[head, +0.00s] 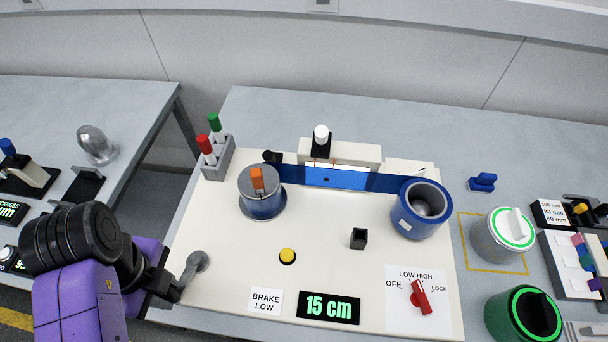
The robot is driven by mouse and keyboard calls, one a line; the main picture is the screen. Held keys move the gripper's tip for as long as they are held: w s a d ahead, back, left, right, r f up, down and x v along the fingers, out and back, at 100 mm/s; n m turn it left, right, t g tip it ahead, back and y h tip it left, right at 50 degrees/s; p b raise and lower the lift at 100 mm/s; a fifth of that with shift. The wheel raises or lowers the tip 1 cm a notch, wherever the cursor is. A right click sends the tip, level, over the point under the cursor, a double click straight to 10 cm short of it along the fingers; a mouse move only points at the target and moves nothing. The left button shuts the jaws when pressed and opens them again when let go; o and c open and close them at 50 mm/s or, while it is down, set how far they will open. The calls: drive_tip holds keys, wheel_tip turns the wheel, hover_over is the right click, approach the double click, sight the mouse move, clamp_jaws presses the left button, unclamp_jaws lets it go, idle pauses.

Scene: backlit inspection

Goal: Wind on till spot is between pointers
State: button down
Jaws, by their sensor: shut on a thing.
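My gripper (177,289) is at the lower left of the white board. It is shut on the end of a grey crank (197,262), whose round hub sits at the board's left edge. A dark blue strip (384,185) runs between the left spool (262,197), with an orange piece on top, and the blue roll (424,209) on the right. A lit pane shows the strip bright blue, with a small dark spot (327,180) on it. Two small orange pointers (317,162) stand above the pane. The spot appears below them, roughly between; its exact alignment is too small to tell.
A display (328,307) reads 15 cm, beside a sign (266,301) reading BRAKE LOW. A red switch (419,296) is at the front right. A yellow button (288,256), a black square post (358,238) and a marker holder (218,157) stand on the board.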

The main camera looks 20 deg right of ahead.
drive_tip(key=shift+w, duration=0.15)
drive_tip(key=shift+w+a, duration=0.35)
drive_tip(key=shift+a, duration=0.15)
drive_tip(key=c, duration=1.1)
unclamp_jaws()
wheel_tip(320, 180, up, 8)
drive_tip(key=p, duration=0.5)
